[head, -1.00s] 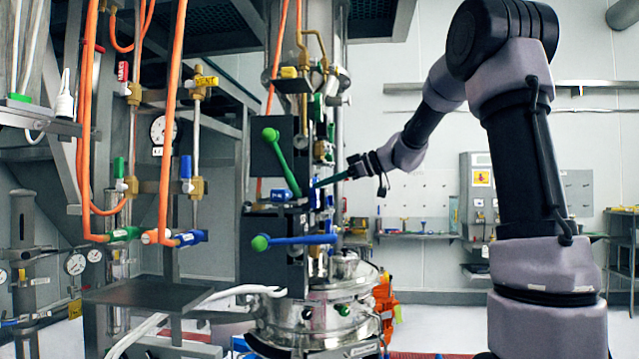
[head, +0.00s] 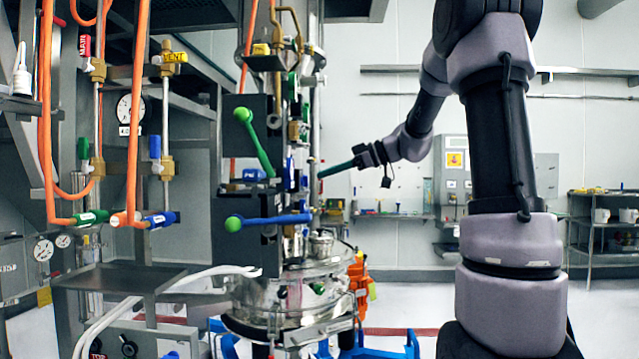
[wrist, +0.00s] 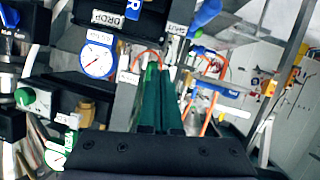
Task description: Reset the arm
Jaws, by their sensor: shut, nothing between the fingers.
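My gripper (head: 319,177) points left at the end of my arm, in the middle of the head view. Its long dark green fingers lie together with nothing between them. They also show together in the wrist view (wrist: 162,72). In the head view the fingertips appear beside the right edge of the sifter's upright column; I cannot tell whether they touch it. Left of the column are a lever with a green handle (head: 257,145), slanting down to the right, and a lever with a blue handle (head: 275,219), lying nearly level with a green knob at its left end.
The steel vessel (head: 290,295) stands below the levers. Orange hoses (head: 137,110) and valves hang at the left above a grey shelf (head: 110,278). A blue-rimmed gauge (wrist: 97,60) is close left of the fingers in the wrist view. Open room lies right of the sifter.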

